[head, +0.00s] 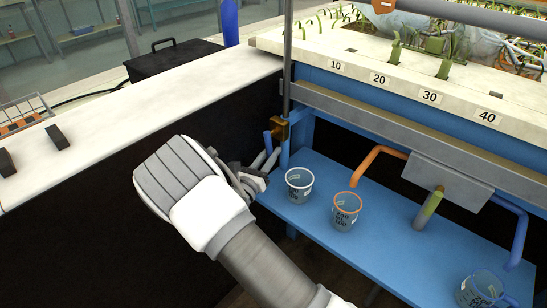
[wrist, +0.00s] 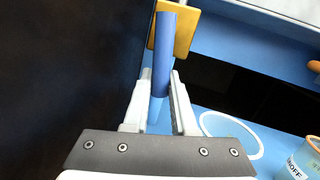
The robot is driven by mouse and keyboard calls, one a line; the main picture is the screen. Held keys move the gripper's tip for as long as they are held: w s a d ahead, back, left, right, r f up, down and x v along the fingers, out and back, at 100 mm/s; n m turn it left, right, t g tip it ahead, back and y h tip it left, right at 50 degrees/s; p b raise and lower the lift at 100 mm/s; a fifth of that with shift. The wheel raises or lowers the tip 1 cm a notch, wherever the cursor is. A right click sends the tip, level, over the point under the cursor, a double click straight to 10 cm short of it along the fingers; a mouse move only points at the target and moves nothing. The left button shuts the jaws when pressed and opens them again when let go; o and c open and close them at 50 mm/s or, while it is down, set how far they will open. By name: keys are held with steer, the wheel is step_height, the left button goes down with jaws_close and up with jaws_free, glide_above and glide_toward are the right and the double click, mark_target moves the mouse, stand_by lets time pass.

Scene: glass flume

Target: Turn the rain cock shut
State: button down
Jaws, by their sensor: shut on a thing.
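The rain cock shows as a brass-yellow block (head: 279,128) on a thin grey upright pipe at the flume's near left corner in the head view. Its blue lever (head: 267,141) hangs down from the block. In the wrist view the yellow block (wrist: 184,35) is at the top, with the blue lever (wrist: 163,60) running down from it between my fingers. My gripper (head: 266,161) is just below the block in the head view. In the wrist view my gripper (wrist: 161,88) is shut on the lever. The lever's lower end is partly hidden by the fingers.
A clear cup (head: 299,188) stands on the blue shelf (head: 400,255) close right of my gripper. An orange-rimmed cup (head: 345,214) and another cup (head: 482,292) stand farther right. An orange pipe (head: 374,158) bends above the shelf. A white counter (head: 130,115) lies left.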

steer(key=shift+w+a+f+m+h+b, duration=0.1)
steer(key=shift+w+a+m+h+b, duration=0.1)
steer(key=shift+m, duration=0.35)
steer(key=shift+w+a+f+m+h+b, duration=0.1)
steer(key=shift+a+m+h+b, duration=0.1)
steer(key=shift+m, duration=0.35)
steer(key=shift+r, duration=0.1)
steer(key=c, duration=0.7)
jaws_free()
steer(key=shift+c, duration=0.2)
steer(key=p+v, duration=0.3)
steer(key=v, duration=1.4)
steer(key=shift+s+p, duration=0.2)
steer(key=shift+p, duration=0.1)
